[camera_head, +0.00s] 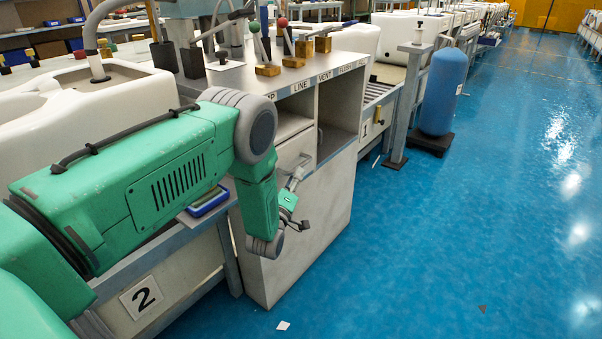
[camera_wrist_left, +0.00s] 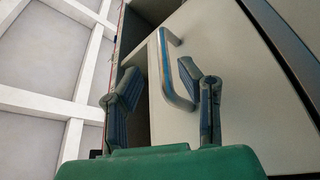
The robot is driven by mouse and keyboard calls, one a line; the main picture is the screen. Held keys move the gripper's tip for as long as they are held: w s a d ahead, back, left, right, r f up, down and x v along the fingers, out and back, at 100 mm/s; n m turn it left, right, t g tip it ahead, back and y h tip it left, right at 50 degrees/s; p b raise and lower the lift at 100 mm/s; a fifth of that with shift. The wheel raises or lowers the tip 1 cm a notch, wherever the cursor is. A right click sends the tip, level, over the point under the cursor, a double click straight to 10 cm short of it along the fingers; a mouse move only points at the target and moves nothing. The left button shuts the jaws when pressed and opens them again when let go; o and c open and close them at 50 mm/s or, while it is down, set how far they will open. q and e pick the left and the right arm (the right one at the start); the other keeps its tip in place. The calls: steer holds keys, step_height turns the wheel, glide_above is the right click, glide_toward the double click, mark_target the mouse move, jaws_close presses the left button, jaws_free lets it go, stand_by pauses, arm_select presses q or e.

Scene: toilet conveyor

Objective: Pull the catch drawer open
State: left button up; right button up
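The catch drawer's pale front (camera_head: 291,148) is in the cabinet under the labelled counter, below an open compartment. Its metal bar handle (camera_head: 297,172) stands out from the front. My left gripper (camera_head: 296,213) is at the handle, partly hidden by my green wrist. In the left wrist view, the gripper (camera_wrist_left: 165,100) is open, with its two dark fingers well apart. The handle (camera_wrist_left: 172,70), with a blue sheen, reaches between the fingers, closer to the right one. I cannot tell whether a finger touches it. My right gripper is not in view.
The cabinet (camera_head: 325,210) has another open compartment at right. Levers with coloured knobs (camera_head: 282,23) stand on its top. A blue cylinder (camera_head: 443,92) stands on a dark base behind. White ceramic pieces (camera_head: 75,105) line the conveyor. The blue floor (camera_head: 450,220) at right is mostly clear.

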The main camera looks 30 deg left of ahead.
mark_target(299, 165)
arm_select(q)
steer(key=x, duration=0.3)
steer(key=a+b+x, duration=0.1)
steer(key=shift+w+f, duration=0.2)
steer(key=shift+w, duration=0.1)
steer(key=shift+d+r, duration=0.2)
steer(key=shift+d, duration=0.05)
steer(key=c, duration=0.7)
steer(key=shift+a, duration=0.1)
jaws_close()
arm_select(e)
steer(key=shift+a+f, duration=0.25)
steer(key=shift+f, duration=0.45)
arm_select(q)
steer(key=s+d+p, duration=0.1)
steer(key=s+d, duration=0.1)
steer(key=d, duration=2.2)
steer(key=shift+f, duration=0.2)
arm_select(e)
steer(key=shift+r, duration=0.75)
arm_select(q)
steer(key=o, duration=0.7)
jaws_free()
steer(key=shift+r, duration=0.1)
